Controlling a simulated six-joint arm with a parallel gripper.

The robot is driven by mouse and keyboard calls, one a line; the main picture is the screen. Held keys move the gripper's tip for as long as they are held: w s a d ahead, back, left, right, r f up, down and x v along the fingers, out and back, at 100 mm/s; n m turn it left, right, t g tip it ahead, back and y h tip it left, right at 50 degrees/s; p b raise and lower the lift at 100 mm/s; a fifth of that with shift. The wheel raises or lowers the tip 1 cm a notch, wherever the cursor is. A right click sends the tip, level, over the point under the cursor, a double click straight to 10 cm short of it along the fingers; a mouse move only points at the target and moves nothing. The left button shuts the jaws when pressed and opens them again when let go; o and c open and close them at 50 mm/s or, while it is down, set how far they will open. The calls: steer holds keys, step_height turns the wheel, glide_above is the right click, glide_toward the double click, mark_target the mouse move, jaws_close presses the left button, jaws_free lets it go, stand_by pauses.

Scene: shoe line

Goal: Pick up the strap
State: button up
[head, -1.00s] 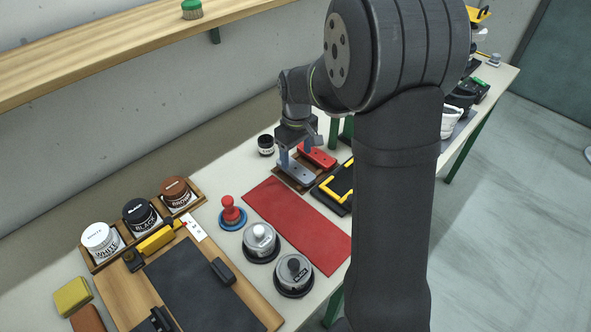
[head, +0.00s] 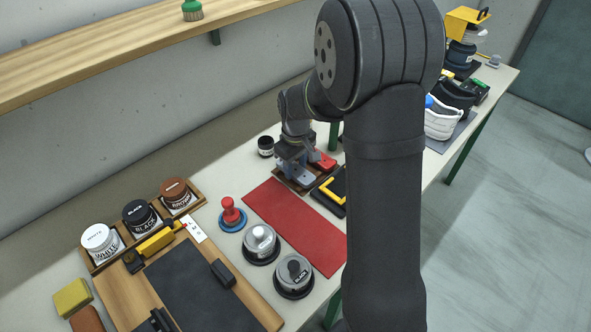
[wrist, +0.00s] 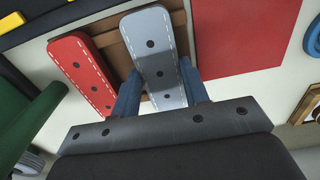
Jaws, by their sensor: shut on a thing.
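The grey strap (wrist: 155,45), with white stitching and a row of dark holes, lies along the brown wooden tray (wrist: 118,58) in the wrist view. My gripper (wrist: 161,88) has a blue finger on each side of its near part and is shut on it. A red strap (wrist: 80,70) of the same kind lies to its left on the tray. I cannot tell whether the grey strap is clear of the tray.
A red mat (head: 296,225) lies in front of the tray. A black tray with a yellow edge (head: 331,190) stands close on the right, and a small dark jar (head: 265,146) on the left.

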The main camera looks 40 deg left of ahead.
mark_target(300, 170)
steer(key=shift+r, duration=0.5)
steer(key=r, duration=0.2)
steer(key=d+r, duration=0.1)
steer(key=r, duration=0.1)
steer(key=shift+w, duration=0.3)
steer(key=w+d+r+m, duration=0.55)
steer(key=d+m, duration=0.35)
steer(key=d, duration=0.2)
steer(key=shift+w+d+f+m, duration=0.1)
steer(key=shift+w+f+m, duration=0.25)
steer(key=shift+f+m, duration=1.15)
steer(key=shift+w+d+f+m, duration=0.15)
steer(key=shift+w+f+m, duration=0.15)
steer(key=shift+f+m, duration=1.15)
steer(key=shift+w+d+f+m, duration=0.1)
steer(key=shift+w+f+m, duration=0.25)
steer(key=shift+f+m, duration=1.1)
steer(key=shift+f, duration=0.35)
